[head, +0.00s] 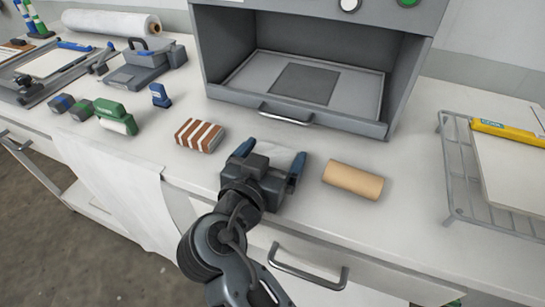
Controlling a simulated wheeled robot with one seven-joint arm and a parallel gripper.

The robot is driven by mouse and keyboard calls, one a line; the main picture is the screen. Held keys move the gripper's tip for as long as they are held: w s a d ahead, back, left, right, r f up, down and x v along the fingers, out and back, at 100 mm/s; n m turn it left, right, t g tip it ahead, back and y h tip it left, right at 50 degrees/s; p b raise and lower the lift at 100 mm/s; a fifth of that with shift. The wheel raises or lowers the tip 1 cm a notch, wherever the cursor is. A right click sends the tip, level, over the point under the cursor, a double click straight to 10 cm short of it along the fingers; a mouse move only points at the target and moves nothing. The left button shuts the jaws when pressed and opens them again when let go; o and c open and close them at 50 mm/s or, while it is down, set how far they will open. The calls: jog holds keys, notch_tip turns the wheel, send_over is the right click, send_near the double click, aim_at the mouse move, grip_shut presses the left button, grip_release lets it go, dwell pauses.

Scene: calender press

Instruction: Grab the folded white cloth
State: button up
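My gripper (270,159) is at the front of the white counter, between the brown striped block and the tan roll. Its two blue-tipped fingers are spread wide apart. A pale, flat patch between the fingers may be the folded white cloth (276,152). It is mostly hidden by my gripper and blends with the counter, so I cannot tell whether the fingers touch it. A larger white sheet (115,190) hangs over the counter's front edge at the left.
The brown-and-white striped block (199,136) is just left of my gripper, and the tan roll (352,180) is just right. The grey press (310,115) stands behind. A wire rack (462,190) is at the right.

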jog(key=c, duration=0.5)
